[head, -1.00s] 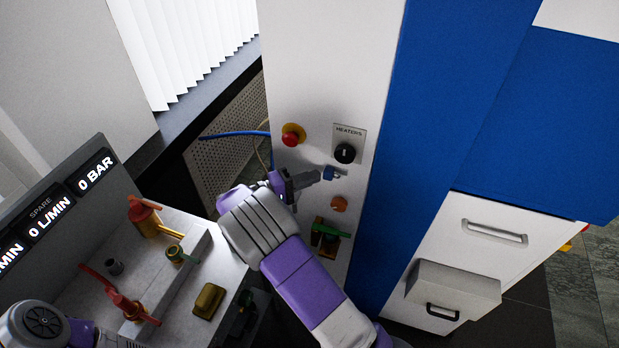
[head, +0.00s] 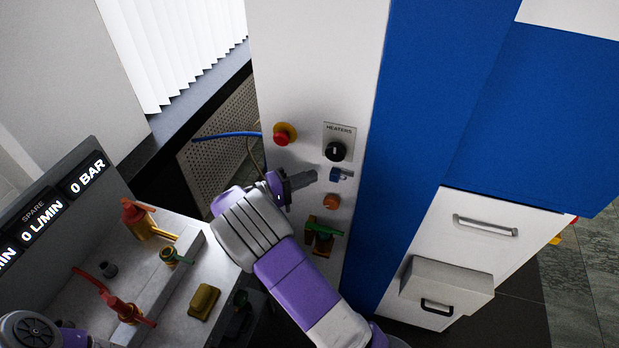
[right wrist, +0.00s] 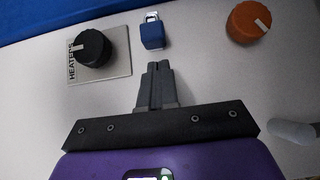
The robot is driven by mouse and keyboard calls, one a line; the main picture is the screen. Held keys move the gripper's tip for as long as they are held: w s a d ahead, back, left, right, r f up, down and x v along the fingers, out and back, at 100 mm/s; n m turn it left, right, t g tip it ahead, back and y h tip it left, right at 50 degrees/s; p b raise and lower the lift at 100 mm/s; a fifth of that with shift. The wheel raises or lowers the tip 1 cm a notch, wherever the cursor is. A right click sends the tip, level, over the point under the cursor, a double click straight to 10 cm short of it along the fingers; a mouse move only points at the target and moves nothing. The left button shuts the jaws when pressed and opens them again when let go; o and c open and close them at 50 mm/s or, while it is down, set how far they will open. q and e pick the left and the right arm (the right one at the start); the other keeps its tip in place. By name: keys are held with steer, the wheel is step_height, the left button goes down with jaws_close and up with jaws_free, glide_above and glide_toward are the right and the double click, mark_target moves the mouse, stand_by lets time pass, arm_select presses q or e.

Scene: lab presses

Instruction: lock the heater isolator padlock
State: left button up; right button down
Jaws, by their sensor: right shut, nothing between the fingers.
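The blue padlock (head: 339,175) hangs on the white panel just below the black HEATERS knob (head: 336,151). In the right wrist view the padlock (right wrist: 153,36) shows a blue body with a small metal shackle, beside the HEATERS knob (right wrist: 93,47). I cannot tell whether the shackle is fully closed. My right gripper (head: 313,177) is shut and empty, with its tips just left of the padlock and a small gap between. The right wrist view also shows the shut fingers (right wrist: 157,66) pointing at the padlock body, apart from it. My left gripper is not in view.
An orange knob (head: 331,201) and a green-handled valve (head: 323,230) sit below the padlock. A red button on yellow (head: 283,134) is up left, with a blue hose (head: 228,135) beside it. A bench with red-handled valves (head: 126,309) stands at lower left.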

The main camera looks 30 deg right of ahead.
steer(key=w+a, duration=0.1)
steer(key=a, duration=0.9)
steer(key=shift+w+a, duration=0.25)
steer(key=shift+a, duration=0.1)
steer(key=s+d+f+n+g+y, duration=0.15)
steer(key=s+f+y, duration=0.4)
steer(key=f, duration=0.75)
steer(key=s+d+f+n+g+y, duration=0.1)
steer(key=s+f+n+y, duration=0.35)
steer(key=f, duration=0.75)
steer(key=s+a+f+m+t+y, duration=0.2)
steer(key=s+a+f+m+y, duration=0.1)
steer(key=s+a+y, duration=0.3)
steer(key=s+a+f+m+t+y, duration=0.2)
steer(key=s+a+f+m+y, duration=0.2)
steer(key=s+a+y, duration=0.2)
steer(key=shift+s+a+f+m+t, duration=0.35)
steer(key=shift+s+a, duration=0.25)
steer(key=shift+a, duration=0.1)
